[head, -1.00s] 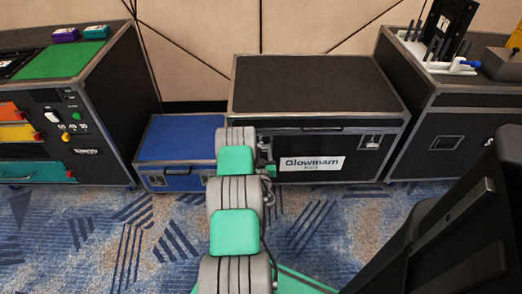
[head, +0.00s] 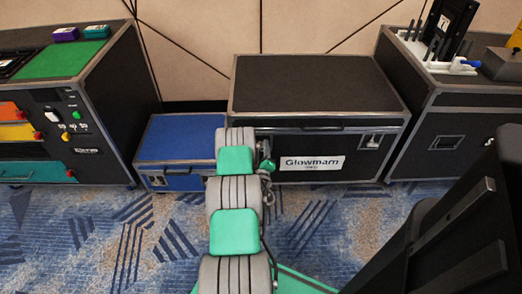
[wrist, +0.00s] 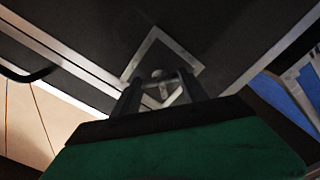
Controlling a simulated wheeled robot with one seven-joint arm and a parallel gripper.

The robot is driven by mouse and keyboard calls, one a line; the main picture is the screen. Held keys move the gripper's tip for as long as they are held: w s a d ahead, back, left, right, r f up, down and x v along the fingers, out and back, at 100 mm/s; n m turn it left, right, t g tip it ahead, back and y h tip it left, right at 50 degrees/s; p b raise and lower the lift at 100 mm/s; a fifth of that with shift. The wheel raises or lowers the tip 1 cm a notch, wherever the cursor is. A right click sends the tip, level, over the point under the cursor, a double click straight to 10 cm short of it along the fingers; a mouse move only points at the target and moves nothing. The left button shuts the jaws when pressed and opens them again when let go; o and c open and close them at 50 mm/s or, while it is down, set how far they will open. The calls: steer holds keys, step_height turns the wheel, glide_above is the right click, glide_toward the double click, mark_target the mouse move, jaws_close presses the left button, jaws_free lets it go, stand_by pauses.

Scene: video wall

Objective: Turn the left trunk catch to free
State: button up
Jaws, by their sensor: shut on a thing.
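The trunk (head: 315,85) is a black case with metal edges and a white Glowmam label, standing against the wall. Its right catch (head: 371,141) is in plain view. Its left catch is hidden behind my arm in the head view. The wrist view shows the left catch (wrist: 158,47) as a silver square plate, turned diagonally in the picture, with a small metal knob in its recess. My gripper (wrist: 163,82) is right at the plate, its two dark fingers shut on the catch's turning piece. The fingertips partly cover this piece, so its exact angle is unclear.
A blue case (head: 180,138) stands directly left of the trunk. A black case with coloured drawers (head: 60,130) is further left, and another black case (head: 450,120) with tools on top is at the right. Patterned carpet (head: 130,240) lies open in front.

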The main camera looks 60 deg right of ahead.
steer(key=n, duration=0.4)
steer(key=shift+n, duration=1.9)
steer(key=o, duration=1.4)
